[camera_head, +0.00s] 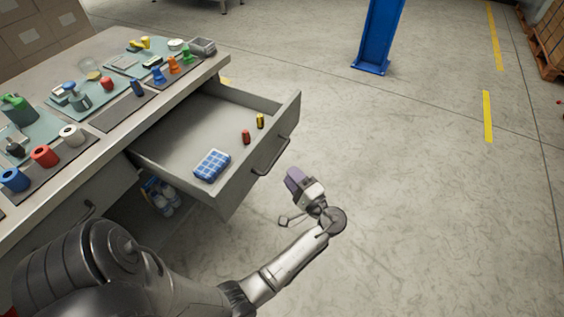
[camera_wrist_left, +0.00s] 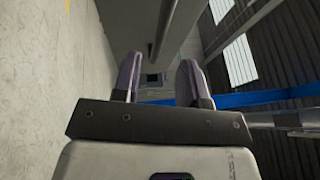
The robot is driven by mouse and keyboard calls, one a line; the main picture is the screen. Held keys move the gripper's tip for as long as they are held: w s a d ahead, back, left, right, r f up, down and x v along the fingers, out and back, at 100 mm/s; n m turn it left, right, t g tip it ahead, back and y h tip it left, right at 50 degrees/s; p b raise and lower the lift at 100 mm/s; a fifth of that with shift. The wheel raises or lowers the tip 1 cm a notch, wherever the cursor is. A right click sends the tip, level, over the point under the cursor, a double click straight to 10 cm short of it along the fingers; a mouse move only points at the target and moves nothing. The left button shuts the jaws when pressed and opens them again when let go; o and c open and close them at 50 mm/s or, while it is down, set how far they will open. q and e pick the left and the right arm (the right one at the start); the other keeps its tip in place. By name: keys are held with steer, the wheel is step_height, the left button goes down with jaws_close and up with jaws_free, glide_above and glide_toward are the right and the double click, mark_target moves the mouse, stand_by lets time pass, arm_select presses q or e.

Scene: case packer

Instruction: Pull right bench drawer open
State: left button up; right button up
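The right bench drawer (camera_head: 228,196) stands pulled well out from under the bench top in the head view. Its bar handle (camera_head: 271,157) is on the front panel. My left gripper (camera_head: 294,178) is just outside the drawer front, beside the handle and apart from it in the head view. In the left wrist view its two purple fingers (camera_wrist_left: 159,72) are spread with nothing between them. A dark bar that looks like the handle (camera_wrist_left: 165,30) shows beyond the fingertips. My right gripper is in neither view.
The drawer holds a blue checked block (camera_head: 212,165), a red cylinder (camera_head: 246,137) and a yellow one (camera_head: 261,121). The bench top (camera_head: 190,84) carries several coloured parts on mats. A blue post (camera_head: 378,35) stands farther back. The floor right of the drawer is clear.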

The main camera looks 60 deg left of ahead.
arm_select(q)
steer(key=shift+p+v, duration=0.4)
steer(key=shift+v, duration=2.6)
